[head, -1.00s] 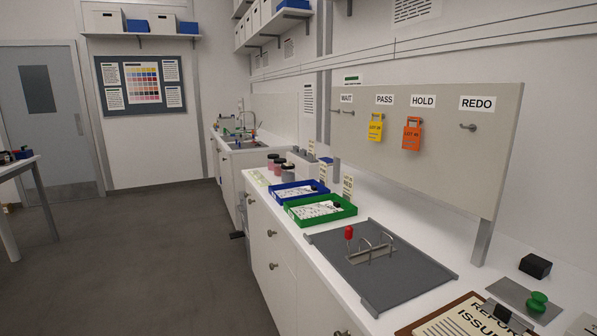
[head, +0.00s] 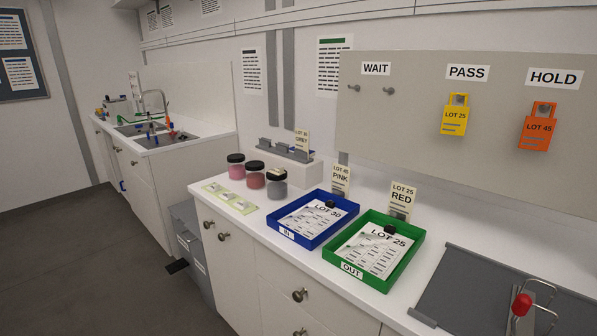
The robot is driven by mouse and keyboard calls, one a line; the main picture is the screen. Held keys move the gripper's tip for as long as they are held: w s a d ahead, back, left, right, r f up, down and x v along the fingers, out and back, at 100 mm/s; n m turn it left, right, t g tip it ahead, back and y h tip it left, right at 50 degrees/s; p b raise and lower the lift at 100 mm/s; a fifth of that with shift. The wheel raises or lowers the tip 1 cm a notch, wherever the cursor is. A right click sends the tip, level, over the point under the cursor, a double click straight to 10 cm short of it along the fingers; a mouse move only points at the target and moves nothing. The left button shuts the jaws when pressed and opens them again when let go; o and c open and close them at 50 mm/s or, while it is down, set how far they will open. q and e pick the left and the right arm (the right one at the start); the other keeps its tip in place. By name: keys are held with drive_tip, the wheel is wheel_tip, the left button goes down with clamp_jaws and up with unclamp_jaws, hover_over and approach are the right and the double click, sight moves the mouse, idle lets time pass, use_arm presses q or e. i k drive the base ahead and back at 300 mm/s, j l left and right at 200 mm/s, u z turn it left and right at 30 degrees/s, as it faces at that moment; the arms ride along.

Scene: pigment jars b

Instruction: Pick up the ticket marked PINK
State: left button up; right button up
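The ticket marked PINK (head: 340,179) is a small cream card, also printed LOT 45. It stands upright on the counter behind the blue IN tray (head: 353,208), near the foot of the hook board. A similar ticket marked RED (head: 401,199), printed LOT 25, stands to its right behind the green OUT tray (head: 416,250). A third ticket, marked GREY (head: 301,141), stands farther back at a grey holder on a white block. The lower part of the PINK ticket is close to the tray's back rim. Neither of my grippers shows in the head view.
Three dark-lidded jars (head: 254,174) stand left of the blue tray, with a swatch card (head: 230,197) in front. A grey board (head: 470,290) with a red-knobbed wire fixture (head: 521,304) lies at right. Yellow (head: 455,119) and orange (head: 539,132) tags hang above. Open floor lies left.

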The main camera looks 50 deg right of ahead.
sight(341, 174)
drive_tip(key=i+z, duration=0.45)
drive_tip(key=i+j+z, duration=0.5)
drive_tip(key=i, duration=0.15)
drive_tip(key=l, duration=0.1)
